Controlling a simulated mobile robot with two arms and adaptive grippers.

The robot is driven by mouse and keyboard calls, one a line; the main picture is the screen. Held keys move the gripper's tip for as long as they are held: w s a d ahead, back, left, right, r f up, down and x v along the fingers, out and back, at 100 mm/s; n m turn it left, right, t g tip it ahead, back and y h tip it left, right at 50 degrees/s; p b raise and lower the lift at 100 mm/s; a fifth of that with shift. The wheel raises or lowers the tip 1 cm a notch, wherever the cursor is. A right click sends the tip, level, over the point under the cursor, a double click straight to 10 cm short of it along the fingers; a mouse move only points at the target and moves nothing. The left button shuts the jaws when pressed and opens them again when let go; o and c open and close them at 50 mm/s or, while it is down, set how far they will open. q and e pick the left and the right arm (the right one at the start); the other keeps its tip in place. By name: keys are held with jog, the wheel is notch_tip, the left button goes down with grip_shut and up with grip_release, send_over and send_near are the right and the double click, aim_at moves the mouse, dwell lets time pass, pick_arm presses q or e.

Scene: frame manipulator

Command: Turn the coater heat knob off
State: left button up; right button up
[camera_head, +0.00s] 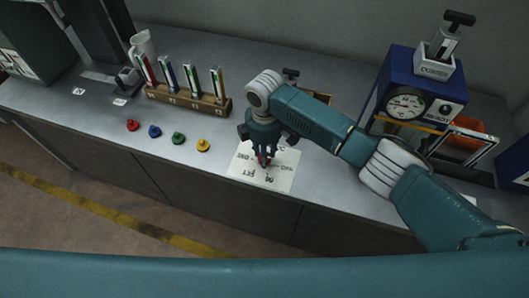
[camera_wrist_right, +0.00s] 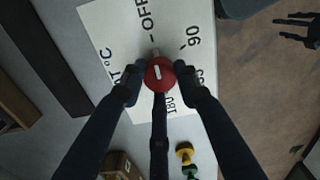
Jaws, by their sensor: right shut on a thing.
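The heat knob (camera_wrist_right: 160,74) is red with a short white line, on a white dial plate (camera_wrist_right: 97,28) marked OFF, 90 and other numbers. In the right wrist view the line slants up and slightly left, towards the OFF mark. My right gripper (camera_wrist_right: 160,78) is shut on the knob, its dark fingers around it. In the head view this gripper (camera_head: 265,160) points down over the dial plate (camera_head: 282,170) and mostly hides the knob. My left gripper (camera_wrist_right: 291,27) seems to show at the upper right of the wrist view, fingers apart, empty, over the floor.
Red, blue, green and yellow knobs (camera_head: 203,145) stand in a row left of the plate. Behind them is a wooden rack (camera_head: 188,98) of coloured vials. A blue machine with a gauge (camera_head: 405,103) stands to the right. The bench front edge is close to the plate.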

dwell(0.5)
jog(key=o, duration=1.2)
jog(key=shift+c, duration=0.2)
jog(key=shift+d, duration=0.1)
jog(key=shift+r, duration=0.15)
notch_tip(320, 180, up, 12)
jog(key=shift+s+f, duration=0.1)
jog(key=shift+f, duration=0.15)
